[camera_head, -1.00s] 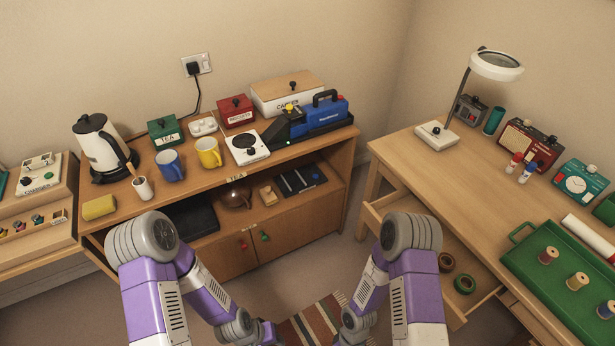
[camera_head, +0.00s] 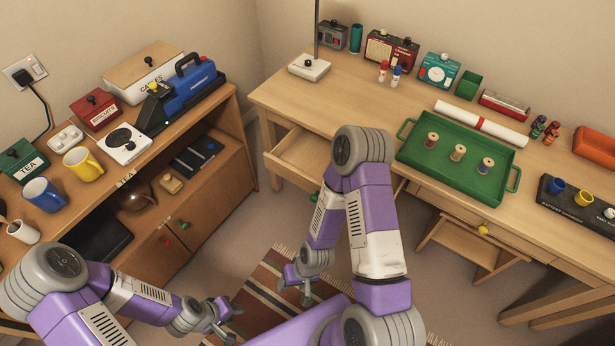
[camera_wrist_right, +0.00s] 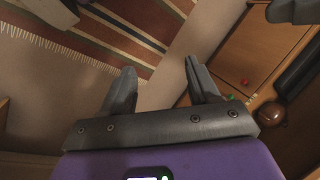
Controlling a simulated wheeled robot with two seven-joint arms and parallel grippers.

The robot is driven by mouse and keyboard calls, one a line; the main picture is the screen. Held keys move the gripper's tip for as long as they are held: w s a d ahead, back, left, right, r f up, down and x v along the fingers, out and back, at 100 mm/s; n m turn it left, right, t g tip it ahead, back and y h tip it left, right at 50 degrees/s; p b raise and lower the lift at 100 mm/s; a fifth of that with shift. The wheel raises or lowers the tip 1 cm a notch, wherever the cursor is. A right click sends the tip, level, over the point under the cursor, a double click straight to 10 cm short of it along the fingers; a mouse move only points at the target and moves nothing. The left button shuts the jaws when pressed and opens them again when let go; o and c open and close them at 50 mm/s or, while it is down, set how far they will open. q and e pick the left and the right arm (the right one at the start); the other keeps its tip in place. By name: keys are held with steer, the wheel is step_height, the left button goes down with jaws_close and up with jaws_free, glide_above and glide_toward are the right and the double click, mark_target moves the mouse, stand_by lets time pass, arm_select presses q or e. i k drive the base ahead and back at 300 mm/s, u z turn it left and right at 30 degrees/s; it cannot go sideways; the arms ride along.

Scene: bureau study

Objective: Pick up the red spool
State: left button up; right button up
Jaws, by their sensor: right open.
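Three spools stand upright in a green tray (camera_head: 408,150) on the right-hand desk in the head view. The left one (camera_head: 431,140) looks dull red, the middle one (camera_head: 458,152) is tan, and the colour of the right one (camera_head: 487,165) is hard to tell. My right gripper (camera_head: 303,288) is low above the floor, open and empty, well below and left of the tray. In the right wrist view its two fingers (camera_wrist_right: 160,92) are spread over the rug and floor. My left gripper (camera_head: 226,320) hangs low near the rug, with fingers apart and empty.
A white roll with a red band (camera_head: 481,124) lies behind the tray. An open drawer (camera_head: 300,155) juts from the desk, partly hidden by my right arm.

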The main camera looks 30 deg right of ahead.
mark_target(432, 138)
steer(key=z, duration=3.75)
steer(key=i, duration=1.8)
steer(key=u, duration=3.7)
